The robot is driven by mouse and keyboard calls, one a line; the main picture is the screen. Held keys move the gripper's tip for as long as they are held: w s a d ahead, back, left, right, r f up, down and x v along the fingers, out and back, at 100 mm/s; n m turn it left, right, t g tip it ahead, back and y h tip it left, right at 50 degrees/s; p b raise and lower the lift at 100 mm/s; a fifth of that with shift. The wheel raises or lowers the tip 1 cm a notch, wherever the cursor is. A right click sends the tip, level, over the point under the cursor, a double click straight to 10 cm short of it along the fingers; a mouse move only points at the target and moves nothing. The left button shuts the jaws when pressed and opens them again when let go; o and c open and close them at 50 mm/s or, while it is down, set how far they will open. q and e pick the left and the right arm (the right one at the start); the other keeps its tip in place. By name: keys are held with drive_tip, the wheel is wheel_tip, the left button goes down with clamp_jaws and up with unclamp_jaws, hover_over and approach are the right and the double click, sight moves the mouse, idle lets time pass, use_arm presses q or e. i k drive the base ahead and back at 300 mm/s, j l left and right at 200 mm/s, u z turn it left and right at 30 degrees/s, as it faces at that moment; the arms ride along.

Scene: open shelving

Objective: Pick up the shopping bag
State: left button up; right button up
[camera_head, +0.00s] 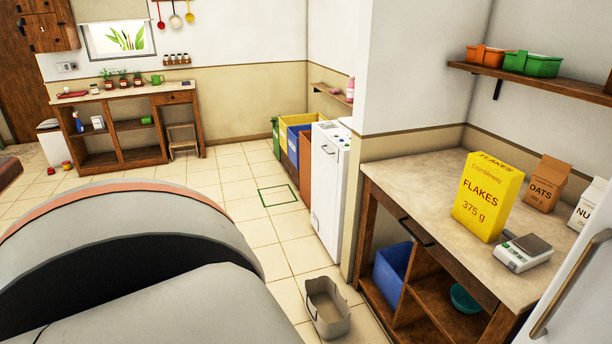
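What looks like the shopping bag (328,318) stands upright on the tiled floor at the bottom middle of the head view. It is grey-beige with an open top, and a loop like a handle shows at its rim. Its inside looks empty from here, though the bottom is hard to see. It stands a little left of the wooden counter's base. Neither of my grippers is in view.
A wooden counter (420,172) at the right bears a yellow flakes box (487,198), an oats box (546,184) and a scale (523,252). A white appliance (328,190) and several coloured bins stand behind the bag.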

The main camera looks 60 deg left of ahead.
sight(328, 311)
drive_tip(key=u, duration=1.65)
drive_tip(key=i+j, duration=0.5)
drive_tip(key=i, duration=0.15)
drive_tip(key=i+j, duration=0.5)
drive_tip(key=i, duration=0.15)
drive_tip(key=i+j, duration=1)
drive_tip(key=i, duration=0.25)
drive_tip(key=i+j+z, duration=0.2)
drive_tip(key=z, duration=0.25)
drive_tip(key=i+j+z, duration=0.2)
drive_tip(key=j+z, duration=0.25)
drive_tip(key=l+z, duration=0.1)
drive_tip(key=z, duration=2.15)
